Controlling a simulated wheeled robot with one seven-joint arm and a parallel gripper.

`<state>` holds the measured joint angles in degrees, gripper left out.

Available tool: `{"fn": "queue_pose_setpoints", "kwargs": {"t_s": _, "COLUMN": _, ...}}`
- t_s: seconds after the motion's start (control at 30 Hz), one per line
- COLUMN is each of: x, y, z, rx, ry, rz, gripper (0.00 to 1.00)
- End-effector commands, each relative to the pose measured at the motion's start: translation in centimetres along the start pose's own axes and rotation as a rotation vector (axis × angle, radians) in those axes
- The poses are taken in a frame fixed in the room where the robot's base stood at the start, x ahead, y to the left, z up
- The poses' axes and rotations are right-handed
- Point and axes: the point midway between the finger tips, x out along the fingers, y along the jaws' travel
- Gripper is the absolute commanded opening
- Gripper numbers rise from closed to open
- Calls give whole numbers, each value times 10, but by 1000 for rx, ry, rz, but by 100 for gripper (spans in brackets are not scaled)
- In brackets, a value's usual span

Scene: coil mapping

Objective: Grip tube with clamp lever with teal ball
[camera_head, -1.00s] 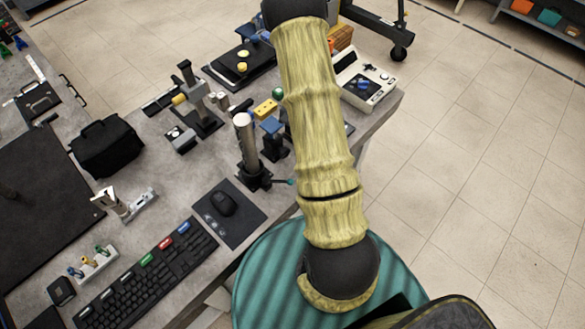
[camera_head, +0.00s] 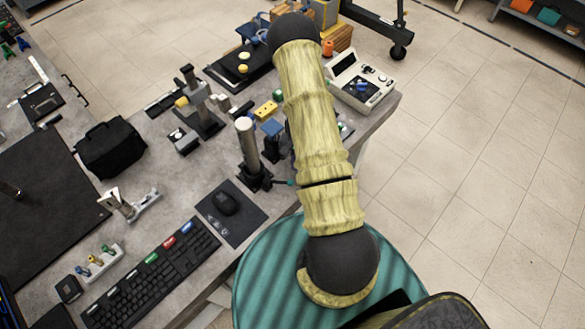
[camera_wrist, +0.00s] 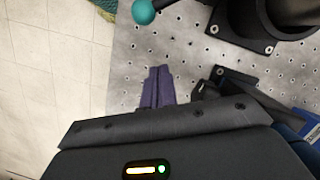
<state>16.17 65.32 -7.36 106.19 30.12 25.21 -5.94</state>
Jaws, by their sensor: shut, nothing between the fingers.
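In the head view a silver tube (camera_head: 247,137) stands upright in a black clamp (camera_head: 253,176) near the table edge. A thin lever with a teal ball (camera_head: 290,183) sticks out from the clamp to the right. In the wrist view the teal ball (camera_wrist: 144,11) is at the top edge, left of the dark clamp base (camera_wrist: 268,22). The lever is mostly cut off there. My gripper (camera_wrist: 158,70) shows its purple fingers closed together, empty and apart from the ball. My gripper is not visible in the head view.
A grey perforated plate (camera_wrist: 190,50) lies below the fingers in the wrist view, with pale floor to its left. In the head view a mouse (camera_head: 226,204), a keyboard (camera_head: 151,270) and a blue-topped fixture (camera_head: 272,128) surround the clamp. A teal round surface (camera_head: 265,280) is in front.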

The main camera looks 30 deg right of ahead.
Motion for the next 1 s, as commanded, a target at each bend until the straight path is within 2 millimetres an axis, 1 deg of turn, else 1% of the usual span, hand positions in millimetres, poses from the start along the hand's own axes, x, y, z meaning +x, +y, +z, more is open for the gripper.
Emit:
{"fn": "queue_pose_setpoints", "kwargs": {"t_s": 0.03, "x": -6, "y": 0, "z": 12, "rx": 0, "ry": -4, "rz": 0, "gripper": 0}}
{"fn": "queue_pose_setpoints", "kwargs": {"t_s": 0.1, "x": -6, "y": 0, "z": 22, "rx": 1, "ry": -4, "rz": 0, "gripper": 0}}
{"fn": "queue_pose_setpoints", "kwargs": {"t_s": 0.2, "x": -4, "y": 0, "z": 32, "rx": 0, "ry": -2, "rz": 0, "gripper": 0}}
{"fn": "queue_pose_setpoints", "kwargs": {"t_s": 0.3, "x": -2, "y": 0, "z": 38, "rx": 1, "ry": -1, "rz": 0, "gripper": 0}}
{"fn": "queue_pose_setpoints", "kwargs": {"t_s": 0.77, "x": 0, "y": 0, "z": 40, "rx": 4, "ry": 0, "rz": -1, "gripper": 0}}
{"fn": "queue_pose_setpoints", "kwargs": {"t_s": 1.0, "x": 1, "y": 1, "z": 41, "rx": 41, "ry": 0, "rz": -11, "gripper": 0}}
